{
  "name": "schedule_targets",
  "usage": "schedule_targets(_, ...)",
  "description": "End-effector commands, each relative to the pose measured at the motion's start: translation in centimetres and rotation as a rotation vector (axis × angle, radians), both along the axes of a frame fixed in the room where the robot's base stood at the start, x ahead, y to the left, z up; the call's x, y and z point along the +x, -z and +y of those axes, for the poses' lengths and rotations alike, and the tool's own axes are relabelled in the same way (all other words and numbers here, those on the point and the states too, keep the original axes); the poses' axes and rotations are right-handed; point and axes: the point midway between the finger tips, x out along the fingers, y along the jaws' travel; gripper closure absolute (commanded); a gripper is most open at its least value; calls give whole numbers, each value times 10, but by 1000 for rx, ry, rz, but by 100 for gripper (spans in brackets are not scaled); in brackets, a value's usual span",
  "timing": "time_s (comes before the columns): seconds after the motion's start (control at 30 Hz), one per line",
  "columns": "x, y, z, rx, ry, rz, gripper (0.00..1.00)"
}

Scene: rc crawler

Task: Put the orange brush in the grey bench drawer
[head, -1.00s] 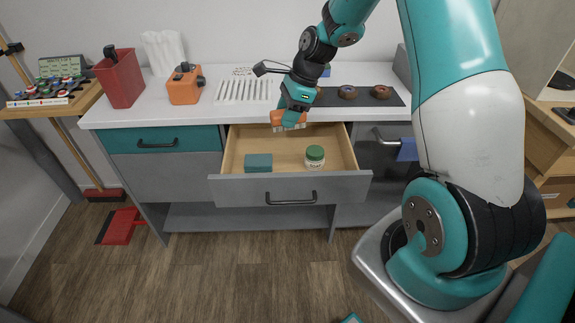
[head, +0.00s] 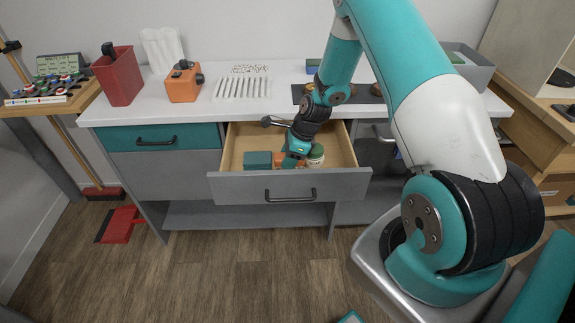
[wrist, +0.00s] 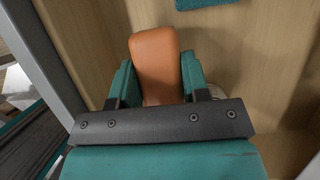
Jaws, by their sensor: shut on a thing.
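The grey bench drawer (head: 235,188) is pulled open, with its pale wooden inside showing. My gripper (head: 292,160) is down inside the drawer opening, between a teal block (head: 257,161) on the left and a green-lidded jar (head: 316,152) on the right. It is shut on the orange brush (head: 279,158), most of which the gripper hides in the head view. In the wrist view the brush (wrist: 155,55) stands out between the two teal fingers (wrist: 158,78), over the wooden drawer floor. I cannot tell whether the brush touches the floor.
The white bench top carries a red bin (head: 119,79), an orange device (head: 183,84), a white slotted rack (head: 242,87) and a dark mat (head: 365,97). A teal drawer (head: 150,139) at the left is shut.

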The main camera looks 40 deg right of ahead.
Motion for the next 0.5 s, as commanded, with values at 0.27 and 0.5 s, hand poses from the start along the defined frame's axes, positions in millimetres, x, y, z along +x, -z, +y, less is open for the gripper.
schedule_targets(0.27,0,34,0,0,-1,0,82)
schedule_targets(0.5,0,34,0,0,-1,0,82)
